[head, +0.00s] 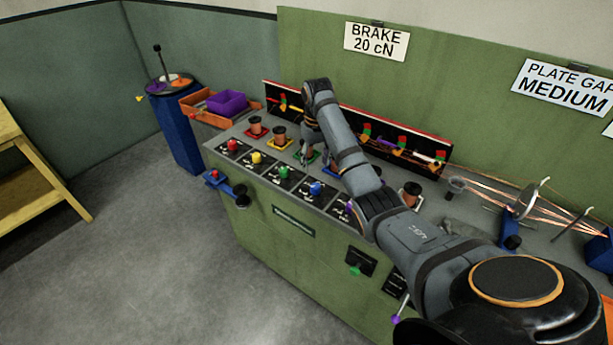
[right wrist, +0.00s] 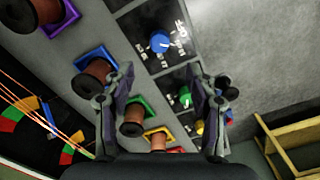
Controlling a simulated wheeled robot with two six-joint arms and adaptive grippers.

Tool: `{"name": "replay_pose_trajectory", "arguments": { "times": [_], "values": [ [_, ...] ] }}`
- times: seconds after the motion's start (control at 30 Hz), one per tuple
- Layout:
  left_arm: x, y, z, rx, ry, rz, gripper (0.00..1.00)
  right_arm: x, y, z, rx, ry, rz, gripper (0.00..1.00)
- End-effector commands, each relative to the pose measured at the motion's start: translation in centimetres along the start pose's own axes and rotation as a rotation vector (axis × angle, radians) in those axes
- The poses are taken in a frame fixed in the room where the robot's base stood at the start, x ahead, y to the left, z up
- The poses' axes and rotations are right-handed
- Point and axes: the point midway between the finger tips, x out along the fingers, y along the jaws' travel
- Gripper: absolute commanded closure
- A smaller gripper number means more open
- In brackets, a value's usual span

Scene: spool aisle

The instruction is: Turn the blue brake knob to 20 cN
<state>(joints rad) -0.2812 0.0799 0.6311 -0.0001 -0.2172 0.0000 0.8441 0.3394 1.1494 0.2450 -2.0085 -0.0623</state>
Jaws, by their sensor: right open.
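The blue brake knob (head: 316,188) stands on the sloping front panel, fourth in a row of coloured knobs. In the right wrist view the blue knob (right wrist: 160,41) sits on a black dial plate with white marks, beyond my fingertips. The dial figures are too small to read. My right gripper (head: 312,158) is above the bench behind the knob row, partly hidden by its own arm. In the right wrist view my right gripper (right wrist: 160,95) is open, with nothing held, apart from the blue knob. My left gripper is not in view.
Red (head: 232,146), yellow (head: 256,158) and green (head: 284,172) knobs stand left of the blue one. Copper spools (head: 255,126) stand behind them. A sign (head: 377,41) reads "BRAKE 20 cN". An orange tray (head: 195,106) lies at the far end. The floor in front is clear.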

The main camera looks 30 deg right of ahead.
Motion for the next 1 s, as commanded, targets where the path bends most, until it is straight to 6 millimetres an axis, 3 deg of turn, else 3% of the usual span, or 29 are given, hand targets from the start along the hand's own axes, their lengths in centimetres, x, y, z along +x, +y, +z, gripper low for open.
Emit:
{"name": "replay_pose_trajectory", "arguments": {
  "times": [0.17,0.37,0.4,0.53,0.7,0.8,1.0],
  "values": [
    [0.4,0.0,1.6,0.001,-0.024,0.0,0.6,0.4,0.1,0.0,0.002,-0.004,-0.003,0.44],
    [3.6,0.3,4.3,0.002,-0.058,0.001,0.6,3.9,0.0,0.0,0.001,-0.004,-0.002,0.44],
    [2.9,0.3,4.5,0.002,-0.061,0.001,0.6,4.2,0.0,0.1,0.001,-0.007,-0.002,0.44],
    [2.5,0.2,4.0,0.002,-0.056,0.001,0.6,6.7,0.0,0.1,0.001,-0.007,-0.003,0.44],
    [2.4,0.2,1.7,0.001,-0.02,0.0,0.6,9.3,0.0,0.0,0.0,-0.005,-0.003,0.44],
    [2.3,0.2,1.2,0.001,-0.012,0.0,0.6,10.1,0.0,0.0,0.0,-0.003,-0.003,0.44],
    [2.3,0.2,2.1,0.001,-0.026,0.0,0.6,10.4,0.0,0.0,0.001,-0.002,-0.002,0.44]
  ]
}}
